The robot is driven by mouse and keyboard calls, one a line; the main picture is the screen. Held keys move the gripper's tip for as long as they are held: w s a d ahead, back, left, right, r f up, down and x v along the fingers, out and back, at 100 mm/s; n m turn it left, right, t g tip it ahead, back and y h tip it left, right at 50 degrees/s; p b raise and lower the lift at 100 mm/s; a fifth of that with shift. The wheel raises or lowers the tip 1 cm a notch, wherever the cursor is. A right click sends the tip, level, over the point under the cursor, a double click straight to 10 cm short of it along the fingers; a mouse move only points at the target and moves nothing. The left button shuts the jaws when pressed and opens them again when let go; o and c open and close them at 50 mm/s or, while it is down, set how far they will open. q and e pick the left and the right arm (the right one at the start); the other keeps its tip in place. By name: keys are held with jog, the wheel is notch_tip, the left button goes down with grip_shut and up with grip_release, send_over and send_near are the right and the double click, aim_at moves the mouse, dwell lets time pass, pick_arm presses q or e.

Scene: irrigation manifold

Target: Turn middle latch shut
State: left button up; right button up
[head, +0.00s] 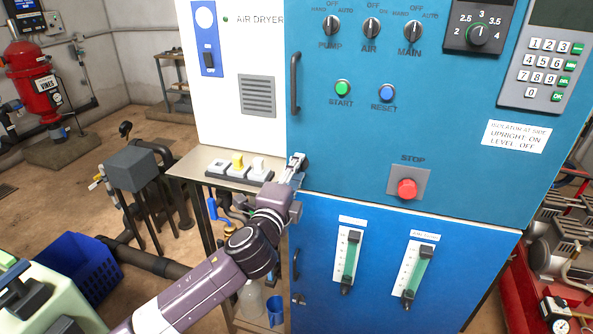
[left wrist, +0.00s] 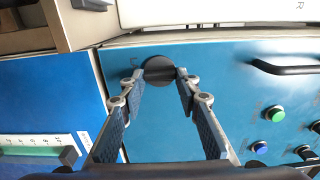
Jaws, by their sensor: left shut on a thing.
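The middle latch is a round dark knob (left wrist: 159,71) on the blue cabinet front, close to the lower edge of the upper door. It shows in the left wrist view; in the head view my gripper hides it. My left gripper (head: 297,163) is at the lower left corner of the upper blue door (head: 340,150). In the left wrist view its two fingertips (left wrist: 160,76) are on either side of the knob, closed on it. I cannot tell the latch's turn angle clearly. My right gripper is not in view.
The upper door has a black bar handle (head: 295,82), a green start button (head: 342,88) and a red stop button (head: 405,188). The lower blue door (head: 380,235) carries two flow gauges. A small table (head: 190,165) with switches stands left of my gripper.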

pick_arm(q)
jog(key=o, duration=1.2)
jog(key=shift+c, duration=0.2)
jog(key=shift+s, duration=0.1)
jog(key=v, duration=1.2)
